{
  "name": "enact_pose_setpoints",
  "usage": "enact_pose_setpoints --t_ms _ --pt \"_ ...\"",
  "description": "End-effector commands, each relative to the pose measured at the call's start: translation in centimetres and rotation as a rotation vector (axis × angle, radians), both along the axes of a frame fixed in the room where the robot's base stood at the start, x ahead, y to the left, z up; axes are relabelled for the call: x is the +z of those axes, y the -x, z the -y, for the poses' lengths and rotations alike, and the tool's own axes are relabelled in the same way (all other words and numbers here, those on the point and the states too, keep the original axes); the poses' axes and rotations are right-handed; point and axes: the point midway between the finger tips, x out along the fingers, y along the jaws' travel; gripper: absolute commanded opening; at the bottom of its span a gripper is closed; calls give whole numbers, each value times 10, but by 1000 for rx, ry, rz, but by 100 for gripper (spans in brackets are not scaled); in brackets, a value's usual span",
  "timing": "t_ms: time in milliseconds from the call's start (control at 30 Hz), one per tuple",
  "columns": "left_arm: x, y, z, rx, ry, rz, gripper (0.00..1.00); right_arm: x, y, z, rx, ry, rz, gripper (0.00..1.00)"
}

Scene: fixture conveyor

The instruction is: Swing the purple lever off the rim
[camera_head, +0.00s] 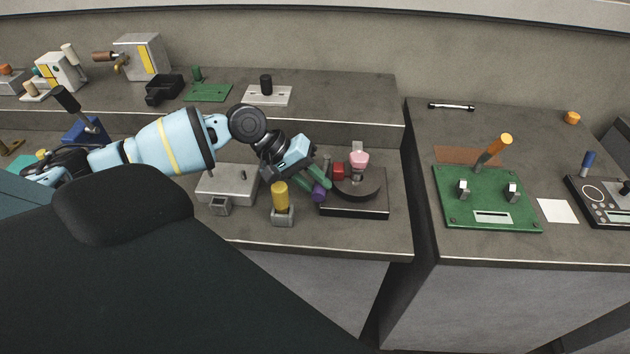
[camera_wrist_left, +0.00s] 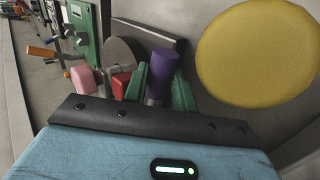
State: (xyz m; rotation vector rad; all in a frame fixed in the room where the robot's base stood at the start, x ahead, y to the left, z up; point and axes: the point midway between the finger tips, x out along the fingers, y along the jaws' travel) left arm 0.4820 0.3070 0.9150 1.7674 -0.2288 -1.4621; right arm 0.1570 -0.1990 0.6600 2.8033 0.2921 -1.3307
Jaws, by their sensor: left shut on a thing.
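The purple lever (camera_head: 319,190) is at the left edge of a dark fixture with a round dark rim (camera_head: 360,193). My left gripper (camera_head: 320,176) reaches down from the upper left, with its green fingers at the lever. In the left wrist view the purple lever's grip (camera_wrist_left: 164,68) stands between the green fingers of my left gripper (camera_wrist_left: 163,88), which is shut on it. The round dark disc (camera_wrist_left: 122,52) lies behind it. The fingers hide the lever's lower part. My right gripper is not in view.
A red block (camera_head: 338,171) and a pink knob (camera_head: 359,158) stand on the same fixture. A yellow-topped post (camera_head: 280,194) is close on the left; a yellow disc (camera_wrist_left: 258,52) looms large in the wrist view. The green panel (camera_head: 485,205) sits across a gap between benches.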

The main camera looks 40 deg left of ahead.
Motion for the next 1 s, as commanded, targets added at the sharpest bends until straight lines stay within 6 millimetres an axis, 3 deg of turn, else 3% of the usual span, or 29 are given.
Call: enact_pose_setpoints --t_ms 67,100,267,633,1000 --pt "6 -2 1 3 8 11 0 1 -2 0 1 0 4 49" --pt "6 -2 1 3 8 11 28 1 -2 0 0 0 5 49" --pt "5 -2 1 2 6 9 49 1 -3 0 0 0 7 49" --pt "6 1 -4 3 1 5 49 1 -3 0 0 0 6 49" --pt "46 18 -36 3 0 4 49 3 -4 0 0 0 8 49"
